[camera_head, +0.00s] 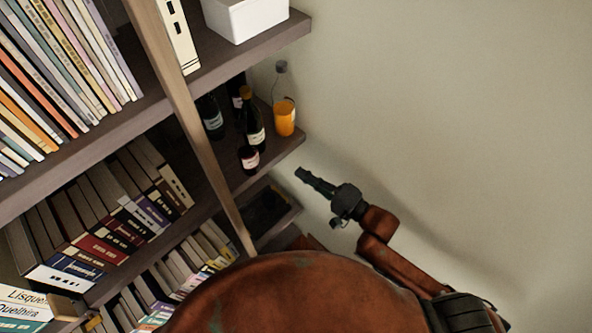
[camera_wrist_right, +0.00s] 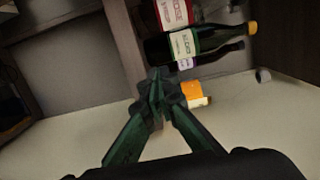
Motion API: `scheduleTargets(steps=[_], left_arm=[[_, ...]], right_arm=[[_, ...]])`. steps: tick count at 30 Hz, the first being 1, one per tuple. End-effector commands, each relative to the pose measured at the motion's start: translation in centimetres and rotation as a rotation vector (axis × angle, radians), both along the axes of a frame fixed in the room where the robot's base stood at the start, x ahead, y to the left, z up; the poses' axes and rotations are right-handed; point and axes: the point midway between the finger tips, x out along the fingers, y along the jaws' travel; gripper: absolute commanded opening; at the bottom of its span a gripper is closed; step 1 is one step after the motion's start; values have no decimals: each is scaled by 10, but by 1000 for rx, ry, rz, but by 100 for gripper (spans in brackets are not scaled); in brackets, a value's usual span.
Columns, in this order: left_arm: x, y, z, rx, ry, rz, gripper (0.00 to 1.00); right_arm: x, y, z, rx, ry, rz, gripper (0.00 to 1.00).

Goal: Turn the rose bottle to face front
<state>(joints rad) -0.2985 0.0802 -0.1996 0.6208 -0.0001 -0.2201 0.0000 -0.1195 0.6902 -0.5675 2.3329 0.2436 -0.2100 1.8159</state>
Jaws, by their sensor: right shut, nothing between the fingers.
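Several bottles stand on a shelf. A short dark-red bottle (camera_head: 248,160) with a pale pinkish label is nearest the front; a red bottle (camera_wrist_right: 176,12) with a pink-and-white label at the top of the wrist view looks like the same one. I cannot tell for sure which is the rose bottle. A dark green bottle (camera_head: 252,122) with a yellow cap stands beside it; it also shows in the wrist view (camera_wrist_right: 188,43). My right gripper (camera_head: 299,172) is shut and empty, to the right of the shelf, apart from the bottles. My left gripper is not in view.
Another dark bottle (camera_head: 211,118) stands behind the wooden upright (camera_head: 193,120). Books (camera_head: 120,215) fill the shelves to the left. Free space lies before the bare wall (camera_head: 440,120) at right.

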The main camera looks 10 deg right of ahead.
Motion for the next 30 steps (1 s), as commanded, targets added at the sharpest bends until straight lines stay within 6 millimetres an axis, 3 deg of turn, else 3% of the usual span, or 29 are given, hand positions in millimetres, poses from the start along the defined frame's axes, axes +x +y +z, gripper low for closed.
scheduleTargets(steps=[11, 18, 30], left_arm=[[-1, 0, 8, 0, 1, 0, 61], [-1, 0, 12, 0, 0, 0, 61], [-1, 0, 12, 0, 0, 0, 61]], right_arm=[[56, 57, 2, 1, -3, 5, 0], [54, 87, 1, 2, 1, 3, 0], [54, 93, 0, 1, 0, 2, 0]])
